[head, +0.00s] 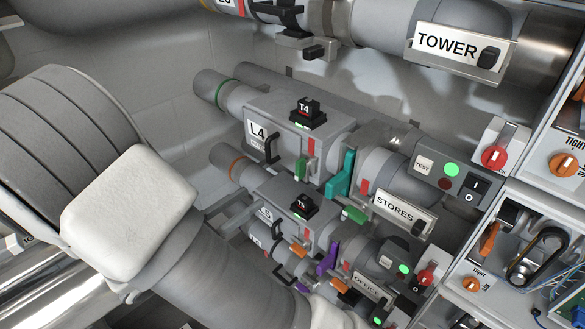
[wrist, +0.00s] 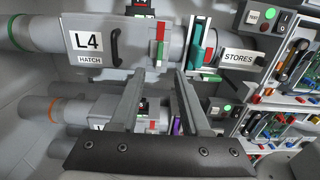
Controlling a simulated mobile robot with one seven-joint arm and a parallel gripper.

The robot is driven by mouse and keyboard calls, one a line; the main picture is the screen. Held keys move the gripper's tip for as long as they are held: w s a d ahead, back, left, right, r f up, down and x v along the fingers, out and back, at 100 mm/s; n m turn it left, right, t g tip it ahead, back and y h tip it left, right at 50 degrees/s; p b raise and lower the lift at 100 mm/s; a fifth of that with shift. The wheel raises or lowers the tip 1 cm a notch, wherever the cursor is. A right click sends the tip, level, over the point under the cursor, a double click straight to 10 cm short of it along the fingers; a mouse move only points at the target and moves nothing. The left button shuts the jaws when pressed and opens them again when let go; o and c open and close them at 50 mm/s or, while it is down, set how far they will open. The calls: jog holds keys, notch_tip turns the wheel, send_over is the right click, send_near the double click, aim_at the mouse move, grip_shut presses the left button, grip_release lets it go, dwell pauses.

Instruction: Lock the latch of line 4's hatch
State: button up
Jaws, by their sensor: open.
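Line 4's hatch (head: 282,128) is a grey box on the upper pipe, with an L4 label (head: 257,133) and a black handle (head: 271,148). It also shows in the wrist view, with its "L4 HATCH" plate (wrist: 87,44) and black handle (wrist: 115,46). A small green latch piece (head: 301,169) sits at the right of its front face, by a red mark (head: 312,147); in the wrist view the green piece (wrist: 159,53) is below the red mark (wrist: 160,31). My gripper (wrist: 160,78) is open and empty, its fingertips below the latch area, apart from it.
A teal lever (head: 342,176) stands right of the hatch, near the STORES sign (head: 394,207). A black T4 unit (head: 307,113) tops the box. The L5 line (head: 266,213) runs just below, with a purple lever (head: 327,258). Switch panels (head: 463,182) crowd the right.

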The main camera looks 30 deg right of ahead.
aim_at(297, 168)
jog(key=b+x, duration=0.1)
jog(key=x, duration=1.3)
jog(key=shift+d+f, duration=0.1)
jog(key=shift+d, duration=0.15)
grip_shut()
